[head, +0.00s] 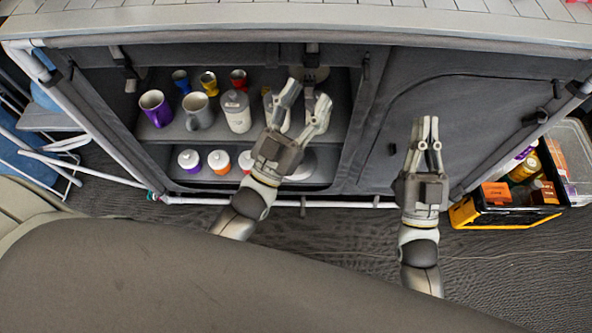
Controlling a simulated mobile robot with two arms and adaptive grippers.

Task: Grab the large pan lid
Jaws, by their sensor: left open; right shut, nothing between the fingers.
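My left gripper (305,98) is open in front of the shelf's right part, its fingers spread and pointing into the cabinet. A pale rounded object (316,74) shows just behind its fingertips and is partly hidden; it may be the large pan lid, but I cannot tell for sure. Another whitish rounded object (303,165) on the lower shelf is partly covered by the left gripper, and I cannot tell what it is. My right gripper (427,122) is shut and empty in front of the closed dark fabric panel.
The upper shelf (160,131) holds a purple mug (156,108), a grey mug (198,111), a white canister (236,111) and small cups. Lidded jars (219,161) stand below. A black-and-yellow crate (505,213) with goods sits on the right floor. The counter (300,14) overhangs above.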

